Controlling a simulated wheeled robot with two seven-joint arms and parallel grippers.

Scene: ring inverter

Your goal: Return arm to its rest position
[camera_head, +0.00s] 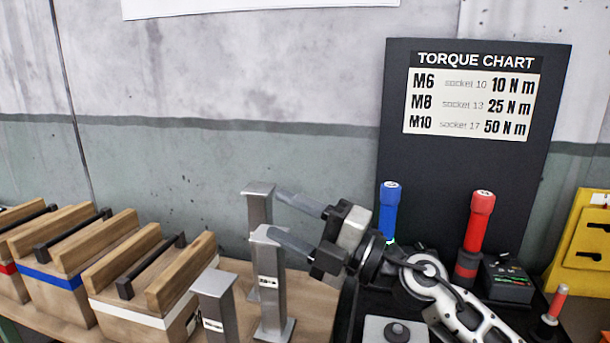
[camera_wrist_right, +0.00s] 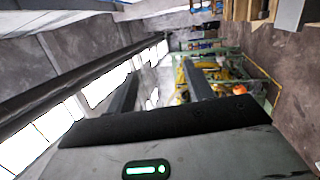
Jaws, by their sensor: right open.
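My right gripper (camera_head: 272,213) comes in from the lower right in the head view, its two grey fingers spread and pointing left. Its fingertips overlap the tops of two grey metal posts in the picture; I cannot tell whether they touch. In the right wrist view the open fingers (camera_wrist_right: 162,70) have nothing held between them, only the distant room beyond. My right arm (camera_head: 430,280) crosses in front of the dark tool board. My left gripper is not in the head view.
Grey posts (camera_head: 271,295) stand on the wooden bench. Wooden crates (camera_head: 140,312) with dark handles line the left. Behind my arm are a blue-handled tool (camera_head: 390,208), a red-handled tool (camera_head: 478,222) and a torque chart (camera_head: 472,100). A yellow holder (camera_head: 585,245) stands far right.

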